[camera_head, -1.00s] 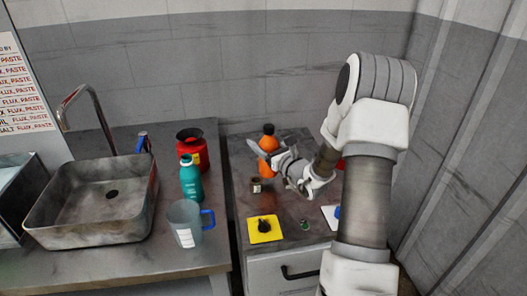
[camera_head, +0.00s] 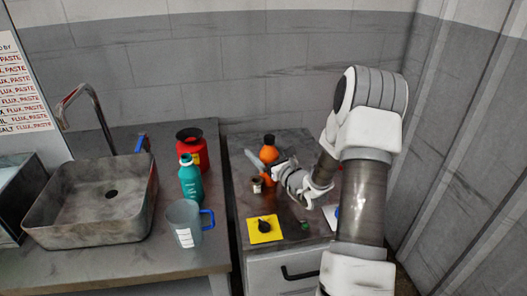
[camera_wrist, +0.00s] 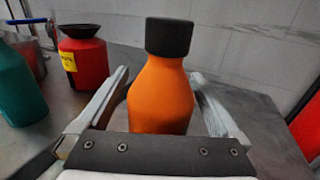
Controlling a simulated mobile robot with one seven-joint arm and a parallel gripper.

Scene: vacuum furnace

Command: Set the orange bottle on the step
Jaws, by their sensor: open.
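The orange bottle (camera_head: 268,153) with its dark cap stands upright on the dark top of the cabinet (camera_head: 240,160), right of the sink counter. My gripper (camera_head: 269,171) is at the bottle, reaching in from the right. In the wrist view the bottle (camera_wrist: 160,97) is between the two spread fingers of my gripper (camera_wrist: 160,105), with a gap visible on each side. The bottle's lower part is hidden behind the gripper's palm edge. I cannot make out which surface is the step.
A yellow pad with a black knob (camera_head: 264,230) lies at the cabinet's front. A red canister (camera_head: 197,152), teal bottle (camera_head: 190,182) and blue-handled jug (camera_head: 184,222) stand on the left counter, near the sink (camera_head: 92,205).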

